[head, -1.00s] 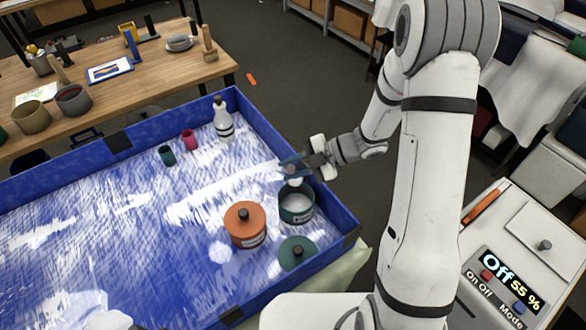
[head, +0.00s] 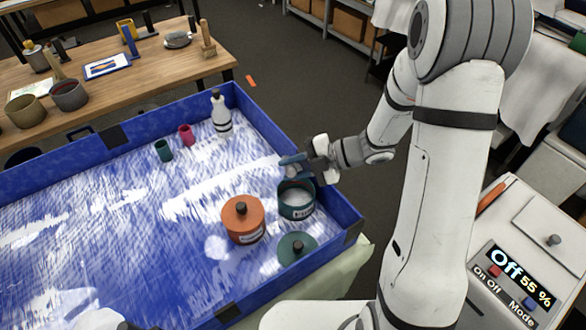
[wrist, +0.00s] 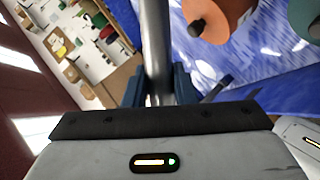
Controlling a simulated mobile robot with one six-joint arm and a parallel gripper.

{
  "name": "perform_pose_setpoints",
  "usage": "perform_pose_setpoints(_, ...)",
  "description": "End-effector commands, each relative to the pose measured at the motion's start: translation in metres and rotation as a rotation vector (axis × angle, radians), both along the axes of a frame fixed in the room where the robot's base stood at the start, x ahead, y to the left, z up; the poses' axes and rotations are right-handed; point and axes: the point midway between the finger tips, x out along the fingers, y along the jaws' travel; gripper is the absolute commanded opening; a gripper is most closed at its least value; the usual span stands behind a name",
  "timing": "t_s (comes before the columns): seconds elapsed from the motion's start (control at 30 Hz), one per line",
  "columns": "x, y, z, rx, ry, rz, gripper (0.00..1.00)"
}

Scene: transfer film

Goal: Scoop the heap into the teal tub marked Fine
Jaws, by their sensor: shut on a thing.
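The open teal tub (head: 283,207) stands near the right corner of the blue-walled tray, with white powder inside. Its label is too small to read. A small white heap (head: 215,248) lies on the tray floor, left of and below the orange tub (head: 240,232). My gripper (head: 296,166) is just above the teal tub's far rim. It is shut on a grey handle (wrist: 158,45), which stands between the fingers in the wrist view. I take it for a scoop's handle; its bowl is not clear in either view.
A teal lid (head: 310,249) lies in front of the teal tub. A white bottle (head: 222,118), a pink cup (head: 186,135) and a small green cup (head: 164,151) stand at the far side. The blue tray wall (head: 345,212) is close on the right. White streaks cover the floor.

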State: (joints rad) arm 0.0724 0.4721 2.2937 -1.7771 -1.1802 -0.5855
Motion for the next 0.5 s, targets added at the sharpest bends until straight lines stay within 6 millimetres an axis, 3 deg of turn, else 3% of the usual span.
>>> perform_pose_setpoints(0.5, -0.0040, -0.0017, -0.0097, 0.013, -0.096, 0.000, 0.00)
